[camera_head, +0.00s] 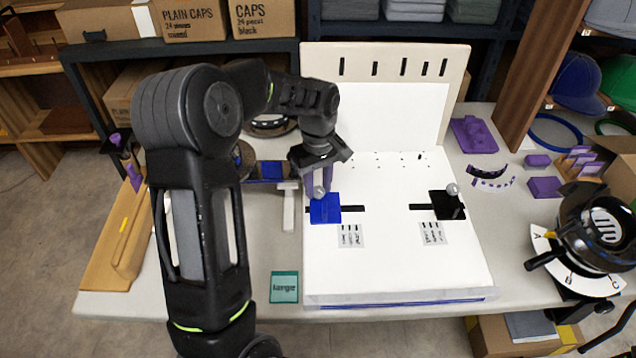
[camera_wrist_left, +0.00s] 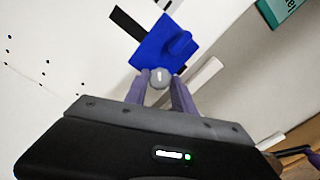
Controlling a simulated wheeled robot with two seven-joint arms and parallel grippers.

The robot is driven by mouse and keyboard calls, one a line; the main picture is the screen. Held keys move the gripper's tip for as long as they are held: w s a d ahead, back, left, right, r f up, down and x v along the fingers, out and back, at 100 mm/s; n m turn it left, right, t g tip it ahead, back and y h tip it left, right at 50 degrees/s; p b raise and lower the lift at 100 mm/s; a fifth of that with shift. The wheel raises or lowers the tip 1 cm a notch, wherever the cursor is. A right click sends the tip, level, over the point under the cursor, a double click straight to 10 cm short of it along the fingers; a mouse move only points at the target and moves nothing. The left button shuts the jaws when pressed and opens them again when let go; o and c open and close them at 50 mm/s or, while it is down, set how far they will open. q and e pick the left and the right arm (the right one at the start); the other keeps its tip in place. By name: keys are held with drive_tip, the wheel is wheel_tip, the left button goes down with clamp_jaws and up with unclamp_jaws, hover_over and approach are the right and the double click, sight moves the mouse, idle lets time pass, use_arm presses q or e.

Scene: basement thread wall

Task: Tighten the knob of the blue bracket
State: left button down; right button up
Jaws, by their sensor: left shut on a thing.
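The blue bracket (camera_head: 325,209) sits on the left slot of the white board (camera_head: 390,265). Its grey round knob (camera_head: 319,191) is at the bracket's far edge. My left gripper (camera_head: 319,186) reaches down over it, shut on the knob. In the left wrist view the two purple fingers of my left gripper (camera_wrist_left: 158,84) stand on either side of the grey knob (camera_wrist_left: 159,78), with the blue bracket (camera_wrist_left: 165,45) just beyond. My right gripper is not in view.
A black bracket (camera_head: 447,205) with a grey knob sits on the right slot. A white bar (camera_head: 289,210) lies left of the board. A teal "large" card (camera_head: 284,287) lies at the front. Purple parts (camera_head: 474,135) and a black round device (camera_head: 597,228) stand at the right.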

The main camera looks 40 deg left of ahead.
use_arm(q)
drive_tip(key=m, duration=0.4)
drive_tip(key=shift+m+p, duration=0.3)
drive_tip(key=shift+m, duration=1.9)
drive_tip(key=c, duration=1)
unclamp_jaws()
drive_tip(key=shift+c, duration=0.2)
